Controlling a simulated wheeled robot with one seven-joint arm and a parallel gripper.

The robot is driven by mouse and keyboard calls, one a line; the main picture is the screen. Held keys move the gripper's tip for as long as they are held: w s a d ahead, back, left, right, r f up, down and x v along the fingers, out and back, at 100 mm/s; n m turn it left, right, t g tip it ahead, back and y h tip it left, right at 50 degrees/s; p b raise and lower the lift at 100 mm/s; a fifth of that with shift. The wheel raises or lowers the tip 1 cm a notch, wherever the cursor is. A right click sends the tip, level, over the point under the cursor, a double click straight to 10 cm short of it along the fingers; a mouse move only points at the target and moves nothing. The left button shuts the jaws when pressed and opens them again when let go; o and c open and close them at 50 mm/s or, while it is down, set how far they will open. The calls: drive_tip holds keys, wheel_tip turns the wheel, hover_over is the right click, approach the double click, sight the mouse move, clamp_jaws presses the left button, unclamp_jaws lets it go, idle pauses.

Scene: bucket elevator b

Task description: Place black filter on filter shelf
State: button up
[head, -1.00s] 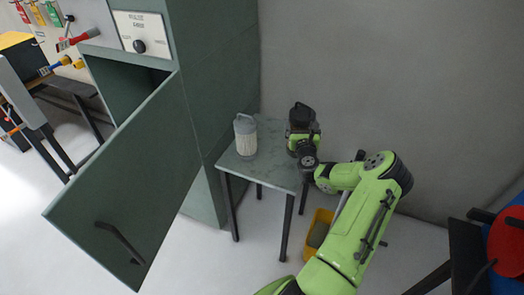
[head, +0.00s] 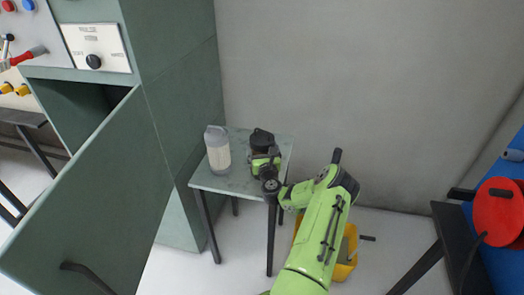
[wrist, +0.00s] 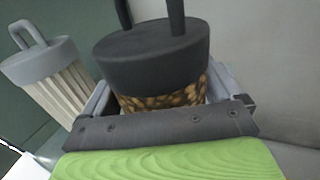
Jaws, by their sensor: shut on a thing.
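The black filter (head: 262,137) has a dark cap with a handle. In the wrist view, the black filter (wrist: 155,52) shows a brown speckled body below the cap. My gripper (head: 263,160) is shut on that body, and my gripper's jaws (wrist: 168,98) lie on either side of it. The small grey-topped table (head: 236,186), seemingly the filter shelf, is under the held filter, at its right part. Whether the filter's base touches the top is hidden by my gripper. A white pleated filter with a grey cap (head: 217,150) stands upright on the left part.
A green cabinet with an open door (head: 95,205) stands left of the table. A grey wall (head: 340,80) is behind. A yellow bin (head: 349,250) is on the floor behind my arm. A dark bench with a red disc (head: 497,208) is at the right.

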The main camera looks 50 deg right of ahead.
drive_tip(key=o, duration=1)
drive_tip(key=shift+f, duration=0.15)
drive_tip(key=shift+o, duration=0.2)
